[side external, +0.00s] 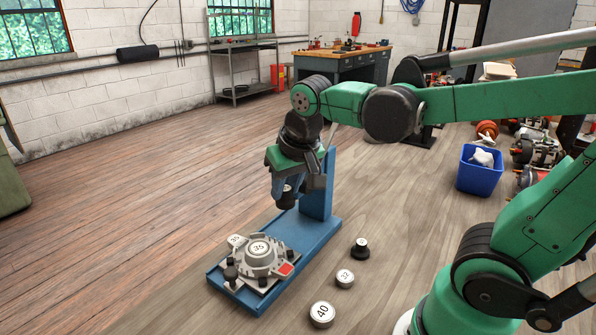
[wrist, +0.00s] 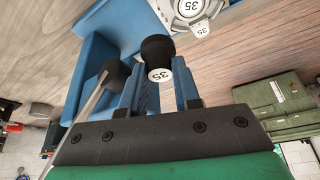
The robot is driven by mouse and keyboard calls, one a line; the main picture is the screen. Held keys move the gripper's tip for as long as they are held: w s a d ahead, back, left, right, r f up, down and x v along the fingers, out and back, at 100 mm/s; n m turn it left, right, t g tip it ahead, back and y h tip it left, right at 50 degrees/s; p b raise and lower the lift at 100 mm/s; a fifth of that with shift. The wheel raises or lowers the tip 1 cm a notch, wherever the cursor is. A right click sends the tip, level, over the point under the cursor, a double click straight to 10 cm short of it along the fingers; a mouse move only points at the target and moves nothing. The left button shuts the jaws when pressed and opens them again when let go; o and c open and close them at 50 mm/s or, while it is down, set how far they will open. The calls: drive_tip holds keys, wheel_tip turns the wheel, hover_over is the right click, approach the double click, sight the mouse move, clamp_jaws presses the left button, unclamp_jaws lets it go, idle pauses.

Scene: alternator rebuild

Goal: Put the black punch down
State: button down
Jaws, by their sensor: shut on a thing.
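My gripper (side external: 287,187) points down above the blue press base, in front of its upright post. It is shut on the black punch (side external: 287,198), a short dark cylinder held clear of the base. In the wrist view the black punch (wrist: 156,50) sits between the blue fingers of my gripper (wrist: 157,84), with a white end marked 35. Below and to the left, a grey alternator housing (side external: 270,264) lies on the blue press base (side external: 237,298), with a white disc marked 35 (side external: 258,247) at its middle.
Discs marked 40 (side external: 322,314) and 32 (side external: 345,278), and a black-based piece (side external: 361,250), stand right of the press. A blue bin (side external: 480,178) is farther right.

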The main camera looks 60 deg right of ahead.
drive_tip(key=s+d+f+m+g+h, duration=0.1)
drive_tip(key=s+d+f+m+g, duration=0.15)
drive_tip(key=s+d+m, duration=0.4)
drive_tip(key=s+d+f+m+g+h, duration=0.2)
drive_tip(key=s+d+m+g, duration=0.1)
drive_tip(key=d+m, duration=0.65)
drive_tip(key=shift+m, duration=0.3)
drive_tip(key=shift+w+a+f, duration=0.15)
drive_tip(key=shift+f, duration=2.2)
drive_tip(key=shift+w+a+f, duration=0.1)
drive_tip(key=shift+a+f, duration=0.05)
drive_tip(key=shift+f, duration=2.2)
drive_tip(key=shift+f, duration=0.1)
drive_tip(key=c, duration=0.6)
unclamp_jaws()
drive_tip(key=v, duration=1.2)
drive_tip(key=shift+d+r, duration=0.2)
drive_tip(key=shift+r, duration=0.05)
drive_tip(key=shift+y, duration=0.3)
